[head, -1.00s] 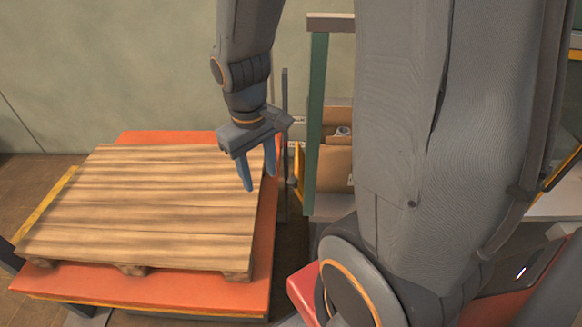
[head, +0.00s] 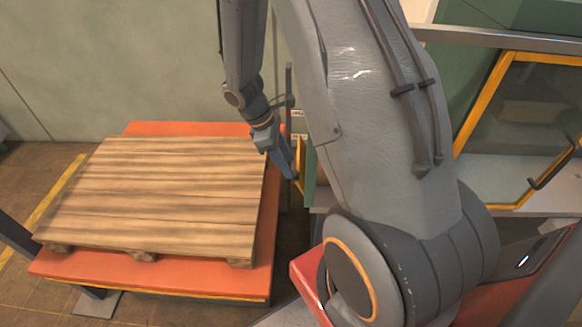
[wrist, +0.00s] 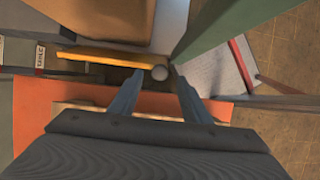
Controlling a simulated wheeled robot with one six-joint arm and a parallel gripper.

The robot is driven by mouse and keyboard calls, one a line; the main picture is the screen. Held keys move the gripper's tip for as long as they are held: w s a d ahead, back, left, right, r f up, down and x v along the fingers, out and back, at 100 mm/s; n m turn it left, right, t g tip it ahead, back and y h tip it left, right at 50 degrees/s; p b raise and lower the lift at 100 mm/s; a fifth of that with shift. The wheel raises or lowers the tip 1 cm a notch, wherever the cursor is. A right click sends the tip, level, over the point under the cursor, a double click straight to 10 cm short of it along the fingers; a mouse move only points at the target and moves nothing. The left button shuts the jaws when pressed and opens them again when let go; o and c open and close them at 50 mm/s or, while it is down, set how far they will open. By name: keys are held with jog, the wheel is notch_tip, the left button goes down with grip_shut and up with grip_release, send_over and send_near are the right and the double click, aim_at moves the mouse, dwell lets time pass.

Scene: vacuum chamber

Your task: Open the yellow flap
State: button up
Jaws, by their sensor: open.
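A narrow yellow piece (head: 299,165), seen nearly edge-on, stands beside the green post right of the pallet; it appears to be the yellow flap. In the wrist view it shows as a yellow bar (wrist: 100,57) with a round grey knob (wrist: 160,73) at its right end. My gripper (head: 290,173) points down close beside it, right of the pallet. In the wrist view my gripper (wrist: 155,84) is open, its blue-grey fingers on either side below the knob. Nothing is held. I cannot tell whether a finger touches the knob.
A wooden pallet (head: 160,190) lies on an orange lift table (head: 150,283) at left. A green post (wrist: 215,30) is close to my right finger in the wrist view. A yellow-framed window panel (head: 478,105) with a dark handle is at right. Bare floor shows at far left.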

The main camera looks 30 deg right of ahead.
jog(key=shift+p+x, duration=0.3)
jog(key=shift+x, duration=1.5)
jog(key=shift+c, duration=0.4)
grip_shut()
